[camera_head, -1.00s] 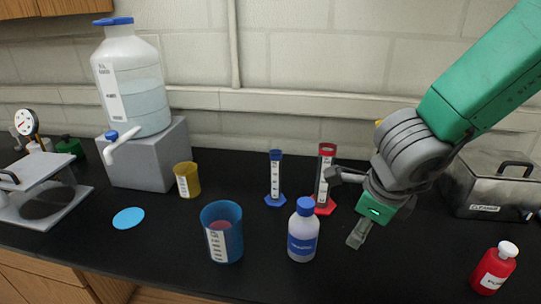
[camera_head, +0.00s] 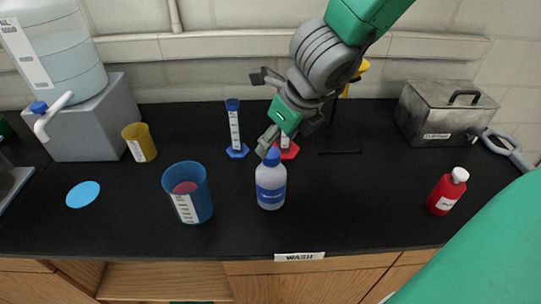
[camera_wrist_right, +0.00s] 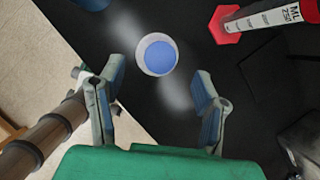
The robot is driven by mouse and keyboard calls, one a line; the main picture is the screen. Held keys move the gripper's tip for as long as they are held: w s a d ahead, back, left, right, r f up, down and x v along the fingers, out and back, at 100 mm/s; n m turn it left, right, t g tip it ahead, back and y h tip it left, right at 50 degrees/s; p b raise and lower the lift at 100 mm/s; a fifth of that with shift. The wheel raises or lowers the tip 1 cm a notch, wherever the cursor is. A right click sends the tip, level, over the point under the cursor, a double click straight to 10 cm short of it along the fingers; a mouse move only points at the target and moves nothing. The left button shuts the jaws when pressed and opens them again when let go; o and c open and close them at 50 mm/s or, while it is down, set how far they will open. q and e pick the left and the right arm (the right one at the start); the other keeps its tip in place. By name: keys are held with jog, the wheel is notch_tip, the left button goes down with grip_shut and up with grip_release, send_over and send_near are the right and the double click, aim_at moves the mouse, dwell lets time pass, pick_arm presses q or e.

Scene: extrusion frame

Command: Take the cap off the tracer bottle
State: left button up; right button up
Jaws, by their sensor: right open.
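A white bottle (camera_head: 271,190) with a blue label and a blue cap (camera_head: 272,157) stands upright on the black counter. Its cap also shows in the right wrist view (camera_wrist_right: 160,57). My right gripper (camera_head: 262,108) is open and empty above and behind this bottle. In the right wrist view the cap lies between and just ahead of its spread fingertips (camera_wrist_right: 157,70); I cannot tell whether a finger touches it. A red bottle (camera_head: 445,193) with a white cap (camera_head: 460,175) stands at the right. I cannot read either label well enough to tell which is the tracer. My left gripper is out of view.
A blue beaker (camera_head: 188,198) stands just left of the blue-capped bottle. A blue-based cylinder (camera_head: 234,128) and a red-based cylinder (camera_head: 288,150) stand behind. A yellow cup (camera_head: 140,143), a large carboy (camera_head: 55,55) and a metal box (camera_head: 445,112) are farther out. The counter's front edge is near.

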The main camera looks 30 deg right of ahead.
aim_at(271, 153)
jog(key=b+x, duration=0.2)
jog(key=x, duration=0.2)
jog(key=shift+w+f, duration=0.1)
jog(key=shift+f, duration=0.25)
jog(key=shift+w+f, duration=0.15)
jog(key=shift+f, duration=0.05)
jog(key=shift+d+r, duration=0.1)
jog(key=shift+c, duration=1.3)
jog(key=c, duration=0.5)
jog(key=shift+r, duration=0.1)
jog(key=shift+c, duration=0.3)
